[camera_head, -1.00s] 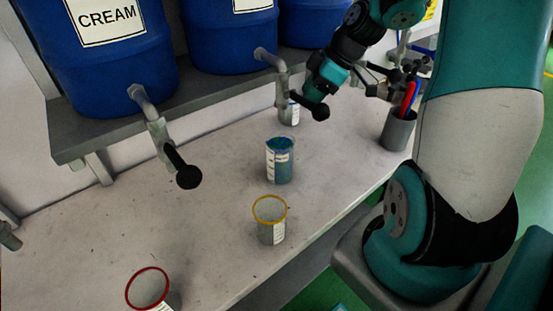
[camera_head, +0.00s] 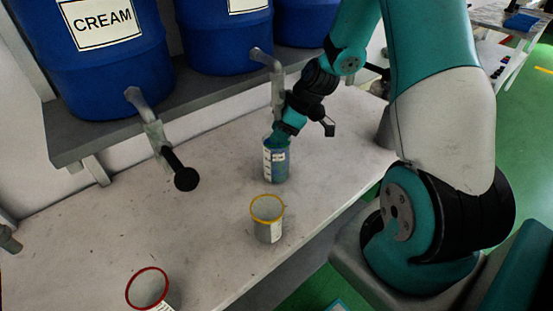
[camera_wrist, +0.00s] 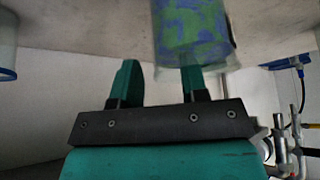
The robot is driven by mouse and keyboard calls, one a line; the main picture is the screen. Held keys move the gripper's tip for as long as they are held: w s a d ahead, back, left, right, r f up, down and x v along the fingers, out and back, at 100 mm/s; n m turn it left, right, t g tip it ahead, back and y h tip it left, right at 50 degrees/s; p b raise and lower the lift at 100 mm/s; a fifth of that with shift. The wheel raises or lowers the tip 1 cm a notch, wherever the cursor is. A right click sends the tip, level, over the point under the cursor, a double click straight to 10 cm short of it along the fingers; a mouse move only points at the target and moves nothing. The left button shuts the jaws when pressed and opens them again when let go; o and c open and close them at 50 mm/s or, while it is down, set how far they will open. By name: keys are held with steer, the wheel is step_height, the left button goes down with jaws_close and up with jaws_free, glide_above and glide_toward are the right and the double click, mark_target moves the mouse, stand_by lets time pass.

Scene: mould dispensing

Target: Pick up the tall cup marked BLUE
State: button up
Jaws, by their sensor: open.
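A clear cup with blue-green contents and a white label (camera_head: 275,160) stands upright on the bench in the head view; its lettering is too small to read. It also shows blurred at the top of the wrist view (camera_wrist: 188,32). My gripper (camera_wrist: 160,78) is open and empty in the wrist view. Its right finger overlaps the lower part of this cup in the picture, and its left finger is clear of it; I cannot tell whether they touch. In the head view my wrist is just above and behind the cup, and the fingers are hidden.
A yellow-rimmed cup (camera_head: 267,220) and a red-rimmed cup (camera_head: 148,289) stand nearer on the bench (camera_head: 205,215). A blue-rimmed vessel (camera_wrist: 8,50) is at the wrist view's left edge.

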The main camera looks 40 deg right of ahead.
steer(key=shift+c, duration=0.5)
jaws_close()
stand_by(0.8)
